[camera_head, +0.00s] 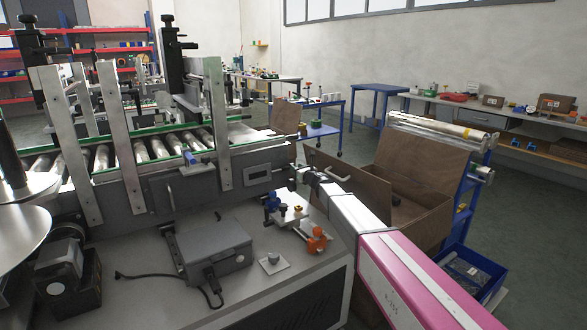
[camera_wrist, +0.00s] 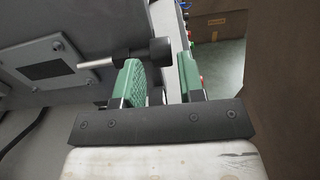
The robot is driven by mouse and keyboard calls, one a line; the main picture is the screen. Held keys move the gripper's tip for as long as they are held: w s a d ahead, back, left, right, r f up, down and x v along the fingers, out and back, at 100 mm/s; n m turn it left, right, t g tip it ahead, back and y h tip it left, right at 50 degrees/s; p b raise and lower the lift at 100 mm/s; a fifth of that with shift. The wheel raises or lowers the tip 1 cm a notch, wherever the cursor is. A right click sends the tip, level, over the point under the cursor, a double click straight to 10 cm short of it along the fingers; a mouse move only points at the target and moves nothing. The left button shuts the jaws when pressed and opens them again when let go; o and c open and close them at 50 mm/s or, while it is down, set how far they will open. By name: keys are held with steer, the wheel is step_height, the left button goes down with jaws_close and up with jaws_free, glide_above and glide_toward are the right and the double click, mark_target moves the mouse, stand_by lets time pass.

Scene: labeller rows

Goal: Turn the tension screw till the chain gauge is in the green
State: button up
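In the wrist view my gripper (camera_wrist: 160,72) shows two green-padded fingers with a clear gap between them. A metal shaft with a dark round knob (camera_wrist: 160,51) sticks out from the machine's grey side; the knob is just beyond the gap. This may be the tension screw, but I cannot tell for sure. I cannot tell whether a finger touches it. In the head view my gripper (camera_head: 303,174) is at the right end of the labeller (camera_head: 160,192), beside its grey side housing, and the screw cannot be made out there. I cannot make out the chain gauge or its green zone.
Below my gripper, the machine's bench top (camera_head: 235,285) carries a blue clamp-like part (camera_head: 272,203), an orange part (camera_head: 318,241), a small knob on a plate (camera_head: 272,259) and a grey box (camera_head: 213,247) with a cable. An open cardboard box (camera_head: 425,165) stands close on the right.

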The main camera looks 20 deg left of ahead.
steer(key=x, duration=0.3)
steer(key=shift+w+a, duration=0.2)
steer(key=c, duration=0.7)
steer(key=shift+o, duration=0.3)
steer(key=shift+s+f+t+y, duration=0.1)
steer(key=shift+f+t+y, duration=0.05)
steer(key=shift+t+y, duration=0.2)
steer(key=shift+f+t+y, duration=0.15)
steer(key=shift+t+y, duration=0.4)
steer(key=shift+y, duration=0.2)
